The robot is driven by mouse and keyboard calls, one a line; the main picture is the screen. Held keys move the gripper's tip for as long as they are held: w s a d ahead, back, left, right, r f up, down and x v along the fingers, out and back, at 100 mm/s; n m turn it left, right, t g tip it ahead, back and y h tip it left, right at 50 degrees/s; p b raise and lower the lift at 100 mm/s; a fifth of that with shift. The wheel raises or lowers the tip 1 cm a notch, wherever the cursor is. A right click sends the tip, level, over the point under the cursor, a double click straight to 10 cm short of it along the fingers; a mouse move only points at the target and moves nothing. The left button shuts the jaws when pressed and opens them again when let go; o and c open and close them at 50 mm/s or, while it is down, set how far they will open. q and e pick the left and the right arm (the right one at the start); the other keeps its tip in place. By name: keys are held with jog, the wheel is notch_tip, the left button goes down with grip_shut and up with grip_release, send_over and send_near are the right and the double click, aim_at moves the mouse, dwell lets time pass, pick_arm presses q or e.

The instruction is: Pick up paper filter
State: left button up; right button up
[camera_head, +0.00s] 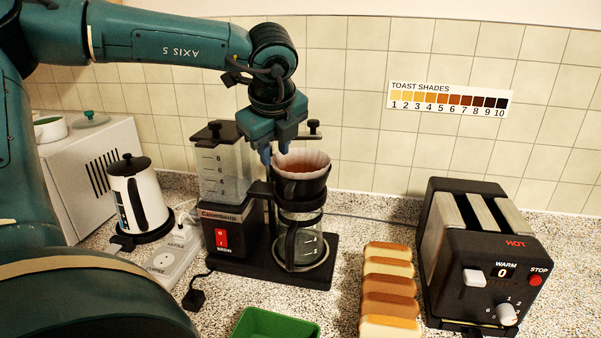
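The paper filter (303,163) is a white, fluted cup with brownish contents. It sits in the black filter holder (302,189) of the coffee maker (232,234), above the glass carafe (301,246). My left gripper (268,156) points down from above, with its blue fingertips at the left rim of the filter. I cannot tell whether they touch the paper or how far apart they are. The filter still rests in the holder. My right gripper is not in view.
The water tank (222,173) stands close left of the gripper. A white kettle (140,196) and power strip (172,257) are further left. Bread slices (388,286), a toaster (481,254) and a green tray (275,324) are at the front and right. The tiled wall is behind.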

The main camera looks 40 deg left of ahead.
pick_arm(q)
jog(key=shift+x, duration=1.5)
jog(key=shift+r, duration=0.1)
jog(key=shift+c, duration=0.5)
grip_shut()
